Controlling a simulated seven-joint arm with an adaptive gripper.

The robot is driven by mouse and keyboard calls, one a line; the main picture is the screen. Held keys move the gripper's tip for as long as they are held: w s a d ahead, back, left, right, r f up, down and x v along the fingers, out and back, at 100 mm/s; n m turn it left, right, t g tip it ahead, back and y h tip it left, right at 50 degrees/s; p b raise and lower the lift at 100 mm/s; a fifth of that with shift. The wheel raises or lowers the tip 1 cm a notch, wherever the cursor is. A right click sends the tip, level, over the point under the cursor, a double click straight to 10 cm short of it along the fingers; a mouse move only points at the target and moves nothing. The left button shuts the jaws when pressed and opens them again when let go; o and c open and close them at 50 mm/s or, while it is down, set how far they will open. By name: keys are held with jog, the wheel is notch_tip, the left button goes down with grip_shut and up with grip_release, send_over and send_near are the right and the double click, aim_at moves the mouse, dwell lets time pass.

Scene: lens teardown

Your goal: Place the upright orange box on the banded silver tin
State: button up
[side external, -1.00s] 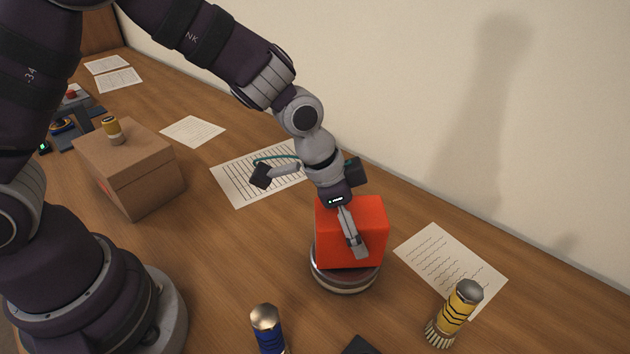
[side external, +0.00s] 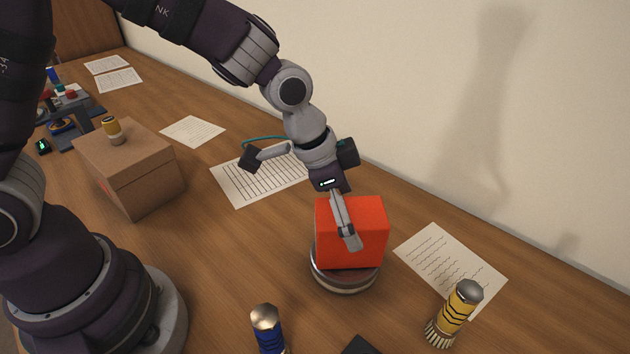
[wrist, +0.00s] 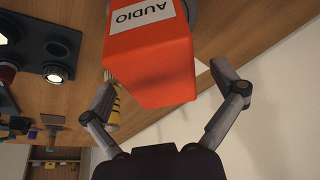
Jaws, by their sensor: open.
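The orange box (side external: 368,238) stands upright on top of the banded silver tin (side external: 345,282), whose rim shows beneath it. In the wrist view the orange box (wrist: 150,62) fills the upper middle, with a white AUDIO label on one face. A bit of the silver tin (wrist: 193,12) shows behind it. The far finger is hidden behind the box in the side view.
A yellow banded cylinder (side external: 455,312) stands to the right, near a paper sheet (side external: 435,262). A blue cylinder (side external: 268,330) is at the front. A cardboard box (side external: 130,175) with a small yellow item stands at left. Wood table is clear between the cardboard box and the tin.

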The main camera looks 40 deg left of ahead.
jog(key=v, duration=1)
jog(key=shift+a, duration=0.25)
jog(key=s+a+r+n+t+y, duration=0.2)
jog(key=s+a+n+y, duration=0.1)
jog(key=s+a+n, duration=0.6)
jog(key=shift+a, duration=0.85)
